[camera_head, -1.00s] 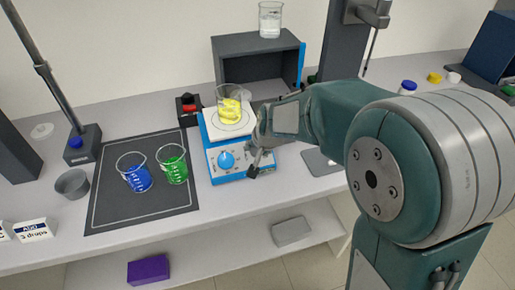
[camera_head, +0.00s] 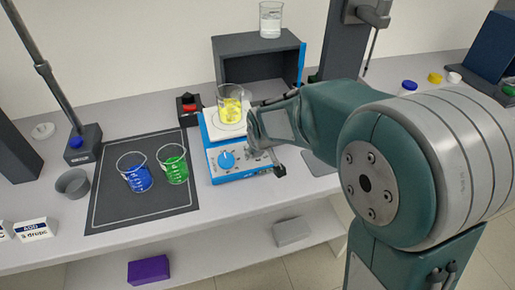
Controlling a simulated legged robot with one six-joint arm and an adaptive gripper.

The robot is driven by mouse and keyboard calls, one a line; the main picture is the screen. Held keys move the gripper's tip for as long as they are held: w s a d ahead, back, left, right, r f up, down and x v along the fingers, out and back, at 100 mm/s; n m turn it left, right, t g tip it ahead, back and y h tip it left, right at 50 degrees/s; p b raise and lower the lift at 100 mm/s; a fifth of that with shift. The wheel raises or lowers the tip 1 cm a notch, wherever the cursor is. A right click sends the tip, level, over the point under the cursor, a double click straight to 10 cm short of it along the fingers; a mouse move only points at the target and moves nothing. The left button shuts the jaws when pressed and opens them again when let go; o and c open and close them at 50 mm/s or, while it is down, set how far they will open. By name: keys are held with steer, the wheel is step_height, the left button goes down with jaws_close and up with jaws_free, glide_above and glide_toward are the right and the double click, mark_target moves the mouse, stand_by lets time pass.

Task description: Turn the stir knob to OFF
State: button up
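The blue and white stirrer hotplate (camera_head: 213,143) stands on the bench with a beaker of yellow liquid (camera_head: 230,108) on its plate. A blue knob (camera_head: 226,160) shows on the left of its front panel, with a white mark. I cannot read the panel's labels, so I cannot tell whether this is the stir knob. My gripper (camera_head: 270,163) is at the right end of the front panel and covers that part, where another knob could be hidden. It is apart from the visible blue knob. Its fingers are small and partly hidden, so their opening and any contact are unclear.
Left of the hotplate, beakers of blue (camera_head: 138,178) and green liquid (camera_head: 174,168) stand on a dark mat (camera_head: 150,212). A red-switched box (camera_head: 188,106) is behind the mat. A dark open-fronted box (camera_head: 250,62) with a clear beaker (camera_head: 270,20) on top stands behind the hotplate.

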steer(key=n, duration=0.4)
steer(key=shift+n+t+h, duration=0.3)
steer(key=shift+n+t, duration=0.1)
steer(key=shift+n, duration=1.3)
steer(key=o, duration=1.1)
steer(key=shift+a+f, duration=0.1)
steer(key=shift+o, duration=0.2)
steer(key=v, duration=1.2)
steer(key=shift+a, duration=0.1)
